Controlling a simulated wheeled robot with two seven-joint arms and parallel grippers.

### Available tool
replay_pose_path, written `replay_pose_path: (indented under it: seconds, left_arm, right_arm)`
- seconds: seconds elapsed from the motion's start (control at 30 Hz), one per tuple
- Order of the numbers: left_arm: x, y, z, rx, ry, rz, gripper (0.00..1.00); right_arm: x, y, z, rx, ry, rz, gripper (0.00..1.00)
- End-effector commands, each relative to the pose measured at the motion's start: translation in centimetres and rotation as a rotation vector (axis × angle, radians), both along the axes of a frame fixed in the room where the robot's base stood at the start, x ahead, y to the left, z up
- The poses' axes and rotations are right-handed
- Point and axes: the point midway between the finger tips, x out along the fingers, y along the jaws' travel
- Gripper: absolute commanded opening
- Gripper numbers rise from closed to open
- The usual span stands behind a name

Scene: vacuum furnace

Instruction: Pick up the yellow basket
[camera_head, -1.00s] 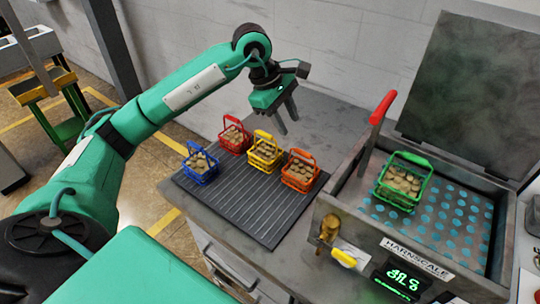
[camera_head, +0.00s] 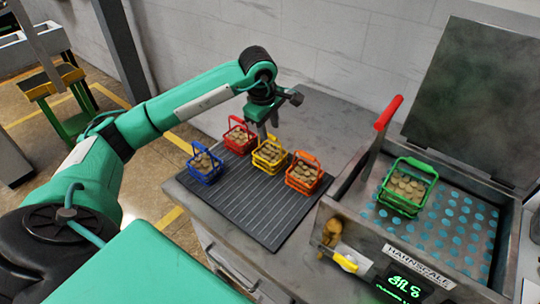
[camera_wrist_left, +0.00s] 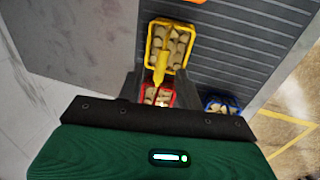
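The yellow basket (camera_head: 266,167) stands upright on the dark ribbed mat and holds brown lumps. Its handle is up. My left gripper (camera_head: 268,130) points down at the yellow basket's handle, and its fingers partly hide the handle in the head view. In the left wrist view, the yellow basket (camera_wrist_left: 150,48) lies just beyond the fingertips, and its handle reaches in between the two spread fingers of the left gripper (camera_wrist_left: 158,84). The fingers are apart, and no grip on the handle shows. My right gripper is in neither view.
A red basket (camera_head: 238,147), a blue basket (camera_head: 205,175) and an orange basket (camera_head: 303,185) stand close around it on the mat (camera_head: 245,212). A green basket (camera_head: 400,203) sits in the open furnace chamber at the right, near a red-handled lever (camera_head: 387,113).

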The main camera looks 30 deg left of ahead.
Motion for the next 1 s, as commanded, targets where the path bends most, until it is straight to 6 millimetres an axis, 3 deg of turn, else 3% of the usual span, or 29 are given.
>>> replay_pose_path:
  seconds: [0.33,0.63,0.8,1.0]
  left_arm:
    - [0.7,0.1,-4.1,-0.002,0.004,0.0,0.36]
    - [0.8,0.1,-4.6,-0.001,0.0,-0.001,0.36]
    - [0.8,0.1,-4.6,-0.001,0.0,-0.001,0.03]
    - [0.8,0.1,-4.6,-0.001,0.0,0.0,0.0]
  right_arm:
    - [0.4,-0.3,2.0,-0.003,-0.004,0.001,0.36]
    - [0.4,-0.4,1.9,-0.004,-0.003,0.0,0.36]
    - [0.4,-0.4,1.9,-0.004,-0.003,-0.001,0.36]
    - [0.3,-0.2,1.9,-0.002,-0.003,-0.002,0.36]
